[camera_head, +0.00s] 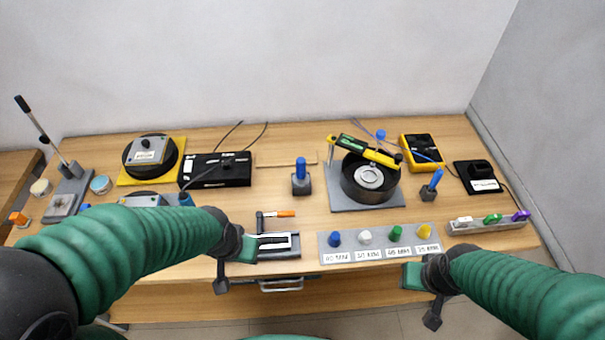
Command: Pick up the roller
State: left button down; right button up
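A small tool with an orange handle and a thin metal frame, which looks like the roller (283,214), lies on the table behind a dark tray with a pale frame (278,240). My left gripper (236,267) is at the front table edge, left of the tray and nearer to me than the roller. Its fingers look apart, with nothing seen between them. My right gripper (422,297) is in front of the table's edge, right of the tray and well away from the roller. Its fingers also look apart and empty.
A grey panel with several coloured knobs (350,240) lies right of the tray. Blue-handled stamps (301,175) stand behind. A black round pan (358,185) sits on a grey plate, with a yellow-green tool across it. A black box (215,170) stands at back left.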

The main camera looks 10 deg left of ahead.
aim_at(301, 179)
jog(key=i+j+u, duration=0.2)
jog(key=u, duration=0.3)
jog(key=i+j+u, duration=0.1)
jog(key=i+u, duration=0.15)
jog(key=u, duration=0.2)
